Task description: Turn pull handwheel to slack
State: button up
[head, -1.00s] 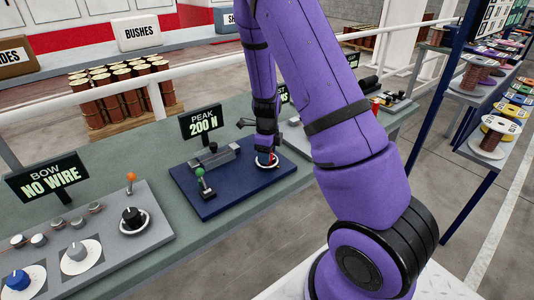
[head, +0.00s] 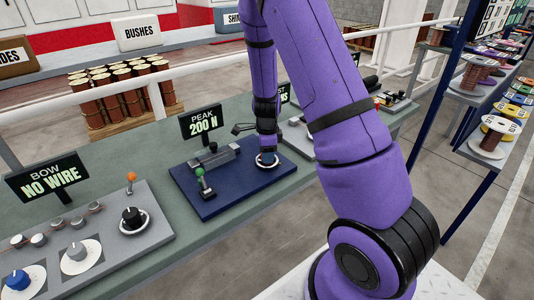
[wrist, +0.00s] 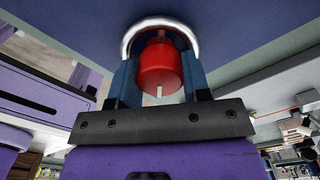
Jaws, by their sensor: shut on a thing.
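The pull handwheel is a red knob (wrist: 160,66) with a white mark, in a white ring (wrist: 133,36) on a dark blue panel. In the wrist view my gripper (wrist: 158,78) is shut on the red knob, one finger on each side. In the head view my gripper (head: 266,153) reaches down over the white ring (head: 266,164) at the right part of the blue panel (head: 222,206). There the fingers and wrist hide the knob. A sign (head: 203,124) behind the panel reads PEAK 200 N.
A green-tipped lever (head: 200,173) and a grey clamp block (head: 209,157) stand left of my gripper. A grey control panel (head: 104,243) with knobs and a NO WIRE sign (head: 49,178) is farther left. A light grey device (head: 296,140) is close on the right.

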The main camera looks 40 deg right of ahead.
jog(key=n, duration=2.6)
jog(key=shift+n, duration=0.3)
jog(key=shift+n, duration=0.3)
jog(key=o, duration=0.9)
